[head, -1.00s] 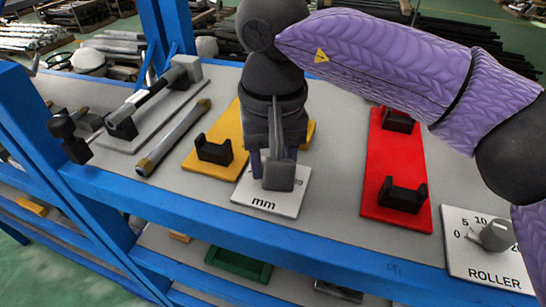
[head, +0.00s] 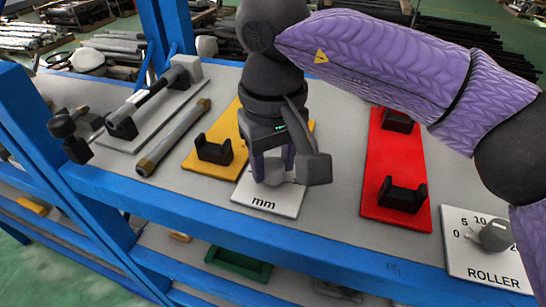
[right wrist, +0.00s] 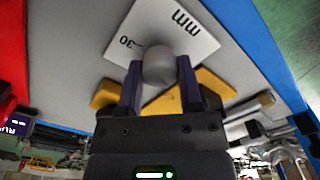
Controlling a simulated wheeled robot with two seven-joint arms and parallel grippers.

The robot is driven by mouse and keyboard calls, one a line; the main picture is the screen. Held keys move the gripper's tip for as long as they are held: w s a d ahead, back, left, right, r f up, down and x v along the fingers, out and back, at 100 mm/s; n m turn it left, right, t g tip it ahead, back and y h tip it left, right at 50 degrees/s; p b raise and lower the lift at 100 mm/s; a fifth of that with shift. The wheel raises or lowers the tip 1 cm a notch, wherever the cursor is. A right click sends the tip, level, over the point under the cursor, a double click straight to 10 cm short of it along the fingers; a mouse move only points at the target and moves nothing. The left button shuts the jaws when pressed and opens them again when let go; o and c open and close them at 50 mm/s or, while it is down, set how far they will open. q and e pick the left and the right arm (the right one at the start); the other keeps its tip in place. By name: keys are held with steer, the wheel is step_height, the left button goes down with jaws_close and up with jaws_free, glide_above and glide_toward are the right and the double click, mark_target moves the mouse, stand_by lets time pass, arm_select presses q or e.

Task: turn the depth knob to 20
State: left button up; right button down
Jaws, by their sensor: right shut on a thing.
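The depth knob is a grey round knob (right wrist: 160,66) on a white plate marked "mm" (head: 262,203). My right gripper (head: 274,168) comes down over the plate and is shut on the knob, with one dark finger on each side in the right wrist view (right wrist: 160,82). In that view a "30" mark with a short tick shows on the plate (right wrist: 180,20) beside the knob. The other scale marks and the knob's pointer are hidden, so I cannot read its setting. My left gripper is not in view.
A yellow plate with a black cradle (head: 214,152) is left of and behind the knob plate. A red plate (head: 384,170) with black cradles stands to the right. A ROLLER knob plate (head: 484,262) is at far right. A blue rail (head: 220,222) runs along the front.

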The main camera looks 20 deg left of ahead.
mark_target(273, 163)
steer(key=shift+r, duration=0.1)
steer(key=shift+c, duration=1.3)
jaws_free()
step_height(273, 163, up, 10)
